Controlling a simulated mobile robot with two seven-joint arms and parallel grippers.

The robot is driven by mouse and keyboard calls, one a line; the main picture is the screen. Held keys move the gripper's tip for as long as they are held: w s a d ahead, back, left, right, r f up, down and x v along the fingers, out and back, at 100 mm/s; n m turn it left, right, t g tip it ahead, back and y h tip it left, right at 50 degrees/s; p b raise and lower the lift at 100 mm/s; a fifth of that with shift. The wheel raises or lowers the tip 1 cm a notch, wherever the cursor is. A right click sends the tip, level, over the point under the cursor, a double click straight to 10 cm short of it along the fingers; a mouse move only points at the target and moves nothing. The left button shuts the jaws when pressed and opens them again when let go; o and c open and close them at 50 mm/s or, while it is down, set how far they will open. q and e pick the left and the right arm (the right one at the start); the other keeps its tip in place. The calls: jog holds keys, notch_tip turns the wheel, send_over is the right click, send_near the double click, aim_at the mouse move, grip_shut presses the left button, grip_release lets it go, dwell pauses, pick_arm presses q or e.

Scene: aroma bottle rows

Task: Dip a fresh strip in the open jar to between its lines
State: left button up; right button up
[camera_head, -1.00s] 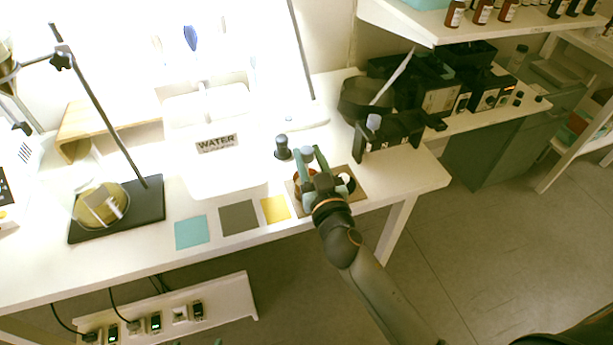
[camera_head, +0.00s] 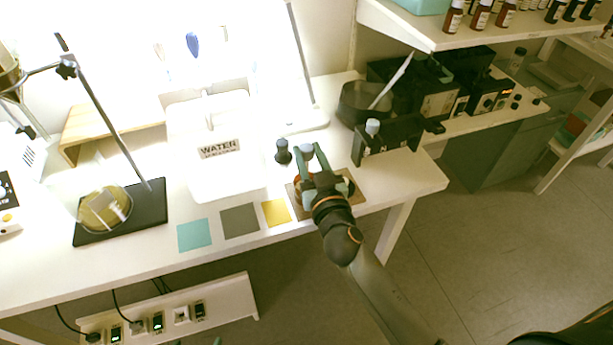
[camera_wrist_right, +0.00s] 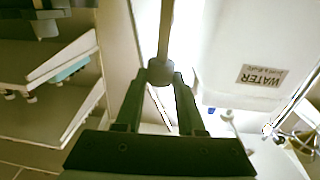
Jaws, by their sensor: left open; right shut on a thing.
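My right gripper (camera_head: 312,176) is shut on a grey-knobbed piece with a long thin stem (camera_wrist_right: 166,30). Its grey knob (camera_wrist_right: 160,72) sits between the fingers in the right wrist view. In the head view, the gripper is over the brown mat (camera_head: 361,197) at the bench's front right. An amber jar (camera_head: 298,182) on this mat is mostly hidden behind the gripper; I cannot tell whether the stem is inside it. Another grey knob (camera_head: 372,126) stands up from the black rack (camera_head: 384,146). Only small teal tips of my left gripper (camera_head: 199,343) show, apart, at the bottom edge.
Teal, grey and yellow squares (camera_head: 239,220) lie along the front edge. A white basin labelled WATER (camera_head: 222,180) is behind them. A black stand base (camera_head: 150,213) is at left.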

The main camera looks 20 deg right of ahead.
notch_tip(320, 180, up, 4)
jog(key=p, duration=0.3)
jog(key=shift+f, duration=0.15)
